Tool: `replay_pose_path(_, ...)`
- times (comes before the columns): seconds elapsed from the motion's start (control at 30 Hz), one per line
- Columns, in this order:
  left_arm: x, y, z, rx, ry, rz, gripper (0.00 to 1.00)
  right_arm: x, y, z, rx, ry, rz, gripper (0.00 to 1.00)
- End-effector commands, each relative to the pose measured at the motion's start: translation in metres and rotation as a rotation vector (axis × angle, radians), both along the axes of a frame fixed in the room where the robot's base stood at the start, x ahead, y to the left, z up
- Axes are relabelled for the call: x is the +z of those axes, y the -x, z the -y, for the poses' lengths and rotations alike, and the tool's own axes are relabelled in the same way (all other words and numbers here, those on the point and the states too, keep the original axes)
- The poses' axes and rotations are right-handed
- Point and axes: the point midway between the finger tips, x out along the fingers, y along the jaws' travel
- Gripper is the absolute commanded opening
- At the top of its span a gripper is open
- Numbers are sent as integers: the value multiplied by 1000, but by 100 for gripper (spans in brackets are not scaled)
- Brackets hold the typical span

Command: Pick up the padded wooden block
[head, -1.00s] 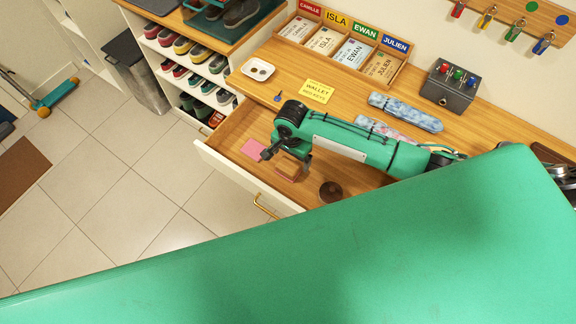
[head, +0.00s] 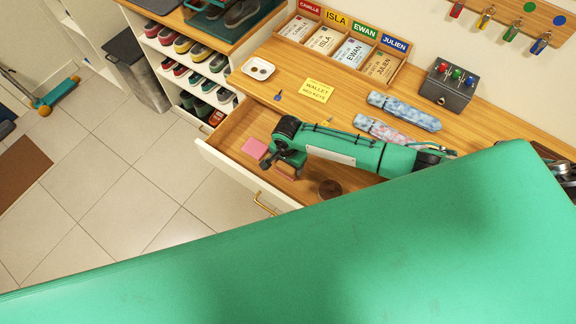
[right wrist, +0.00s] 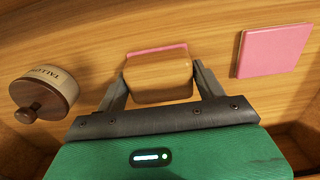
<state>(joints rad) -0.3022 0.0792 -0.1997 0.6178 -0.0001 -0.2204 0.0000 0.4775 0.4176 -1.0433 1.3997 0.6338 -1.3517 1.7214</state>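The padded wooden block (right wrist: 158,78) lies in the open drawer (right wrist: 85,30), with a strip of pink showing along its far edge in the right wrist view. My right gripper (head: 284,165) is low over the drawer in the head view and mostly covers the block there. In the right wrist view its fingers (right wrist: 160,72) stand on either side of the block, open and very close to its sides. Whether they touch it I cannot tell. My left gripper is not in view.
A pink square pad (right wrist: 272,50) lies right of the block. A round, labelled wooden pot with a knob (right wrist: 45,92) stands left. The drawer walls enclose them.

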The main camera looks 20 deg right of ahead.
Motion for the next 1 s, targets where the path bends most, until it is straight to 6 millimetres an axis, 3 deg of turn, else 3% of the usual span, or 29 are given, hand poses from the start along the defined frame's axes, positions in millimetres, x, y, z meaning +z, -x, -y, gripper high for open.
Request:
replay_pose_path(0.03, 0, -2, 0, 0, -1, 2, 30, 0, 0, 0, 0, 0, 0, 60)
replay_pose_path(0.13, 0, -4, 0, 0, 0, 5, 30, 0, 0, 0, 0, 0, 0, 41)
replay_pose_path(0.57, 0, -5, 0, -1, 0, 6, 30, 9, 0, 0, 0, -1, 0, 41)
replay_pose_path(0.77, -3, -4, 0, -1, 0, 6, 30, 41, -1, 0, 0, -2, 3, 41)
replay_pose_path(1.0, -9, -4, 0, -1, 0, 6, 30, 114, -1, 0, 1, -2, 5, 41)
